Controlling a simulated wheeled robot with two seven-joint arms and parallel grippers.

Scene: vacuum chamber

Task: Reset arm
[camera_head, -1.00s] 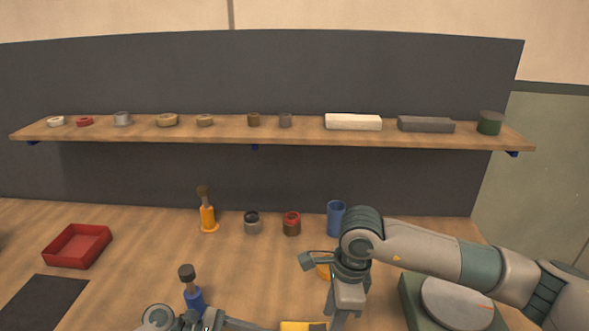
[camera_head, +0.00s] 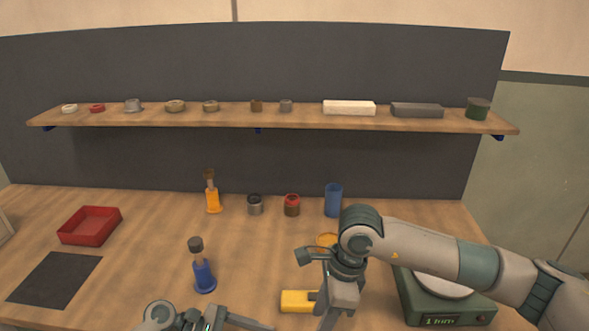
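My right arm comes in from the right, and its wrist hangs over the table in front of the blue cup (camera_head: 333,199). My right gripper (camera_head: 328,318) points down beside a yellow block (camera_head: 298,301); its fingertips are cut off or hidden, so its opening is unclear. My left gripper (camera_head: 240,326) shows only partly at the bottom edge, below the blue-handled tool (camera_head: 203,268); its fingers are mostly out of frame.
A green scale (camera_head: 440,309) sits under my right forearm. A red tray (camera_head: 90,226) and dark mat (camera_head: 55,279) lie at left. An orange-handled tool (camera_head: 212,193) and two small jars (camera_head: 255,205) stand farther back. A shelf (camera_head: 300,119) spans the back.

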